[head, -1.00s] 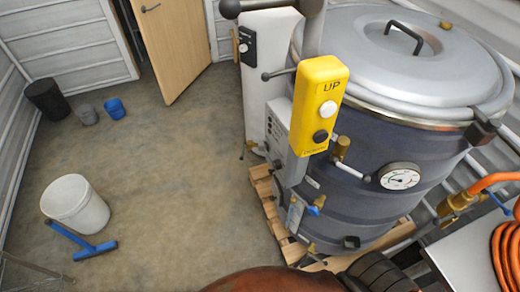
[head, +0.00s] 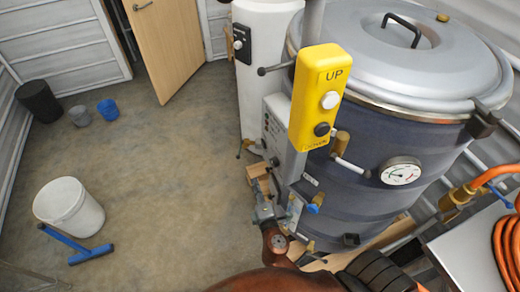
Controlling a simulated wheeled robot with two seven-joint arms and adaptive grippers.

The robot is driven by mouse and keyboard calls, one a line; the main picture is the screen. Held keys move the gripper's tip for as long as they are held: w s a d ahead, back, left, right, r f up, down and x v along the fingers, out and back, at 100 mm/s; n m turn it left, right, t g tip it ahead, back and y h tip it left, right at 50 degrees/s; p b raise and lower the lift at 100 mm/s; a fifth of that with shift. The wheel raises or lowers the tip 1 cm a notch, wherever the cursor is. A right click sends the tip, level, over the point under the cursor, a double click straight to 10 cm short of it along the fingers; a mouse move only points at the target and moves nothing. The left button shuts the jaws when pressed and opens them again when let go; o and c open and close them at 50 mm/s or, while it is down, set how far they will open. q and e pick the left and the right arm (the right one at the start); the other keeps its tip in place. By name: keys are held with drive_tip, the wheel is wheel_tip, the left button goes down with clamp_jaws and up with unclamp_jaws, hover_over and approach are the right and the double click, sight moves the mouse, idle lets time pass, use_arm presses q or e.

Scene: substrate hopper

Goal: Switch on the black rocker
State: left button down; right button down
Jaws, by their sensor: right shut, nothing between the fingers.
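A grey control box (head: 279,130) stands on the near left side of the dark blue hopper drum (head: 356,165). Small dark controls show low on its face, but I cannot make out which is the black rocker. My right gripper (head: 262,190) is shut and empty, below the box's lower front and apart from the dark controls as far as I can see. Its brown-orange wrist (head: 274,238) comes up from the bottom. My left gripper is out of view.
A yellow UP/DOWN pendant (head: 318,92) hangs in front of the drum and hides part of the box. A brass valve (head: 341,142) and dial gauge (head: 400,171) stick out from the drum. A white bucket (head: 68,208) and blue squeegee (head: 90,254) are left on open floor.

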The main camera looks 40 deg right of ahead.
sight(264, 144)
wheel_tip(264, 144, up, 8)
drive_tip(key=t+h, duration=0.1)
drive_tip(key=shift+s+f+t, duration=0.15)
drive_tip(key=shift+s+t, duration=0.15)
drive_tip(key=shift+s, duration=0.15)
drive_tip(key=shift+w+d, duration=0.1)
drive_tip(key=w+d+p, duration=0.1)
drive_tip(key=w+d, duration=0.6)
drive_tip(key=w, duration=0.1)
drive_tip(key=shift+w+d+r, duration=0.25)
drive_tip(key=shift+w+r, duration=0.1)
